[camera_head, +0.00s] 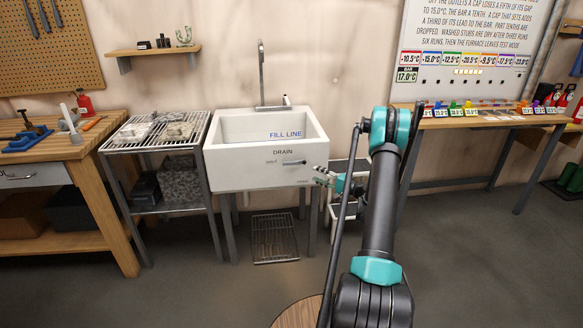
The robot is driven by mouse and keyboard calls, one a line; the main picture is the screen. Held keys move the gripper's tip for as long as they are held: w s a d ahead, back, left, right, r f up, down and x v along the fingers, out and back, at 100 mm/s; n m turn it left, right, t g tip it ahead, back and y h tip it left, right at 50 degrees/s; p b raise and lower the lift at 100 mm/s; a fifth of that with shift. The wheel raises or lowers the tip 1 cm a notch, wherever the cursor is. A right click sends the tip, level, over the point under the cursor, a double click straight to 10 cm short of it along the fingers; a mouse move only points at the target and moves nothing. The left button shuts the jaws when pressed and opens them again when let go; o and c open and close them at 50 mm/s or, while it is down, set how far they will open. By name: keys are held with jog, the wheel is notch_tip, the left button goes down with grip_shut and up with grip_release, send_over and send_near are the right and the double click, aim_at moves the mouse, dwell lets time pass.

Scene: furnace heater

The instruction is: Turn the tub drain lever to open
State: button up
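The white tub (222,168) stands against the wall, with "FILL LINE" marked inside and "DRAIN" on its front face. The drain lever (293,162) is a small dark bar below that word. It lies about level, with a faint small label to its left and another below right; both are too small to read surely. My gripper (319,177) is in front of the tub's right front side, a little right of and below the lever. It looks apart from the lever. Its fingers are too small to tell open from shut.
A faucet (262,80) rises behind the tub. A slatted metal rack (150,140) stands left of it, beside a wooden workbench (65,148). A wooden table (480,121) with colored items stands right. A floor grate (274,240) lies below the tub. Open floor surrounds it.

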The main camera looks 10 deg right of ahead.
aim_at(290, 164)
jog(key=x, duration=1.5)
jog(key=shift+w+a+f, duration=0.1)
jog(key=shift+w, duration=0.05)
jog(key=shift+c, duration=0.3)
grip_shut()
